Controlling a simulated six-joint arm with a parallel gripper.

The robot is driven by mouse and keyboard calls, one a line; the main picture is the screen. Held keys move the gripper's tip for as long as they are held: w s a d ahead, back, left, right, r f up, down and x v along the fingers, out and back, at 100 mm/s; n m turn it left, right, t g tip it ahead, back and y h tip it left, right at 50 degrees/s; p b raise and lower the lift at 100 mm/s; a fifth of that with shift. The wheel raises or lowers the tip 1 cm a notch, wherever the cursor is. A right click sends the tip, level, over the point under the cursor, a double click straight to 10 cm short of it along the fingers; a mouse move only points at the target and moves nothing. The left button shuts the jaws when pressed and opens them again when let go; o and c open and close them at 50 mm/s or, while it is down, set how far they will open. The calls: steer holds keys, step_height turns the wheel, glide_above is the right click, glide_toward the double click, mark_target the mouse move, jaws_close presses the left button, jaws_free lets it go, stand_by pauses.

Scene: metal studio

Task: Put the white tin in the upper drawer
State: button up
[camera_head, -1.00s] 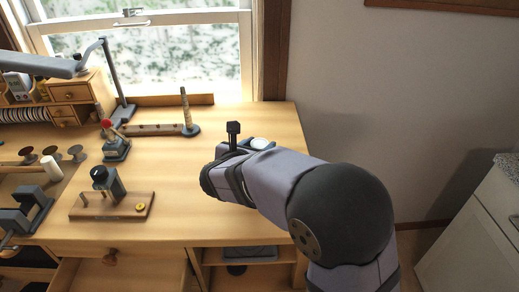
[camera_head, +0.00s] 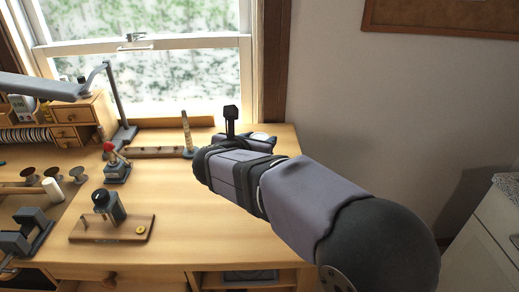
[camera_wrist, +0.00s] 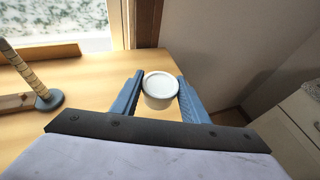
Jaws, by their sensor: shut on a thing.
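The white tin (camera_wrist: 158,90) is a small round tub with a pale lid, upright between the two blue-grey fingers of my gripper (camera_wrist: 160,77) in the wrist view. My gripper is shut on it. In the head view a bit of the tin's white top (camera_head: 261,136) shows behind my wrist, near the bench's right back edge. Whether it touches the bench is unclear. A small cabinet (camera_head: 92,108) with two little knobbed drawers stands at the back left.
A ringed cone on a round base (camera_head: 187,134) stands left of my gripper. A lamp arm (camera_head: 45,88) crosses the upper left. The bench's front middle (camera_head: 200,225) is clear.

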steer(key=shift+r, duration=0.3)
